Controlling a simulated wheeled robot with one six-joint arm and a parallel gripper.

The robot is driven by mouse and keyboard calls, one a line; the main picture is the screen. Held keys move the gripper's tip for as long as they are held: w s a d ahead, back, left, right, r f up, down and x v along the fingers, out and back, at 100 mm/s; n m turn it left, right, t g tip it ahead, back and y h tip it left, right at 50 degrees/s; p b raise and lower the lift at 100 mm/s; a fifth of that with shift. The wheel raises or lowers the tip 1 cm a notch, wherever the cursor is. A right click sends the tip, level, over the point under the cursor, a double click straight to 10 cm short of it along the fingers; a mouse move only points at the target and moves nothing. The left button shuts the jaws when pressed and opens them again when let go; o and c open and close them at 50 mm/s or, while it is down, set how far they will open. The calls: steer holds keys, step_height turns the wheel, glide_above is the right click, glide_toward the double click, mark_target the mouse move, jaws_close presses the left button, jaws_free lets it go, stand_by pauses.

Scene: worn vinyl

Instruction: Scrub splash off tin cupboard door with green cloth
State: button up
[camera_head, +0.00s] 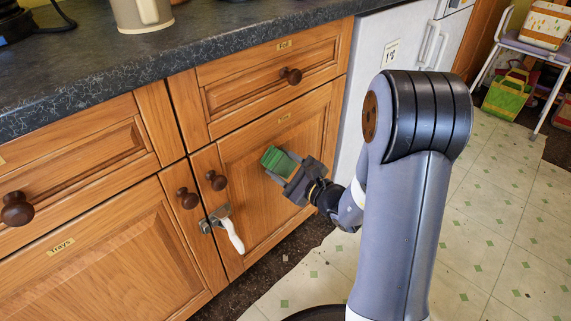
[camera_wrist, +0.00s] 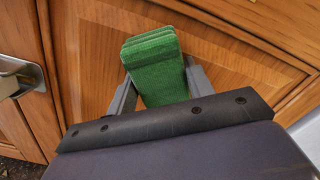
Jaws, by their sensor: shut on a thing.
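My gripper (camera_head: 285,167) is shut on a folded green cloth (camera_head: 278,160). In the wrist view the cloth (camera_wrist: 155,68) stands up between the two grey fingers, its folded end towards the wood. I see no splash on the door; the cloth and gripper hide part of the panel.
A drawer (camera_head: 265,85) and dark worktop (camera_head: 210,45) are above. A white appliance (camera_head: 370,65) stands right. Vinyl floor (camera_head: 500,220) is open at right.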

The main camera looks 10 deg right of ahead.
steer(key=b+v, duration=0.1)
steer(key=v, duration=0.6)
stand_by(0.6)
stand_by(0.4)
